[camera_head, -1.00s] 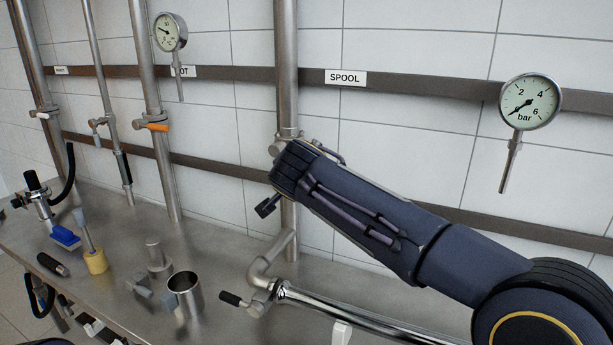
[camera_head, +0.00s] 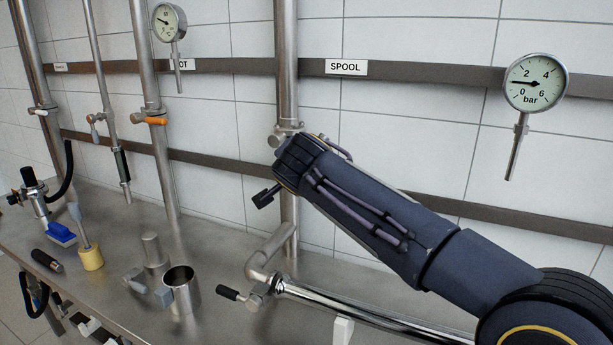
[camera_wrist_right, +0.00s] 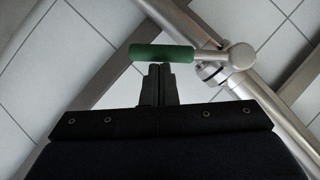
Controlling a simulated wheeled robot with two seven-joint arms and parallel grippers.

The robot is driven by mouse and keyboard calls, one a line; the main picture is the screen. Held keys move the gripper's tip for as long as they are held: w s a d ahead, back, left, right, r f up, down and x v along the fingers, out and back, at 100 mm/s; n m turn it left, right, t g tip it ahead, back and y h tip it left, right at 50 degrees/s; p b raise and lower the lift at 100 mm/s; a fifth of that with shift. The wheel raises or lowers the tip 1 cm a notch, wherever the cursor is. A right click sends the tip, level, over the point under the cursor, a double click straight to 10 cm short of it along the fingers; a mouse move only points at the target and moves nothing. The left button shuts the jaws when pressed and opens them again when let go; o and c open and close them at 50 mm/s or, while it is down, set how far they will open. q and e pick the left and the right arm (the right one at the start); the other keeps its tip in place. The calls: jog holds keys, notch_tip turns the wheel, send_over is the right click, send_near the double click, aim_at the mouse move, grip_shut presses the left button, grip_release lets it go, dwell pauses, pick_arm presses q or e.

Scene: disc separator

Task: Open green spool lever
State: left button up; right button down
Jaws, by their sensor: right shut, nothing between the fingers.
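The green lever (camera_wrist_right: 162,53) shows in the right wrist view, its grip lying nearly level across the picture. Its metal stem (camera_wrist_right: 212,57) runs right to a valve on the steel spool pipe (camera_wrist_right: 265,95). My right gripper (camera_wrist_right: 160,70) is shut and empty, its tips right at the grip's lower edge; I cannot tell whether they touch. In the head view my right arm reaches from the right to the pipe (camera_head: 287,60) beside the SPOOL label (camera_head: 346,67) and hides the lever. My left gripper is not in view.
A pressure gauge (camera_head: 535,82) right of the label has its needle pointing left, between 0 and 2. A lower pipe with a black-handled tap (camera_head: 229,293) stands near the steel cup (camera_head: 181,288). An orange lever (camera_head: 152,121) is on a pipe further left. Brushes clutter the steel counter.

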jog(key=w+a+f+m+t+y+b, duration=0.1)
jog(key=a+f+m+t+y+b, duration=0.1)
jog(key=b, duration=1.4)
jog(key=shift+w+a+f+m+t, duration=0.4)
jog(key=shift+a+f+m+t, duration=0.1)
jog(key=shift+a+f+m, duration=0.65)
jog(key=shift+a+f, duration=0.1)
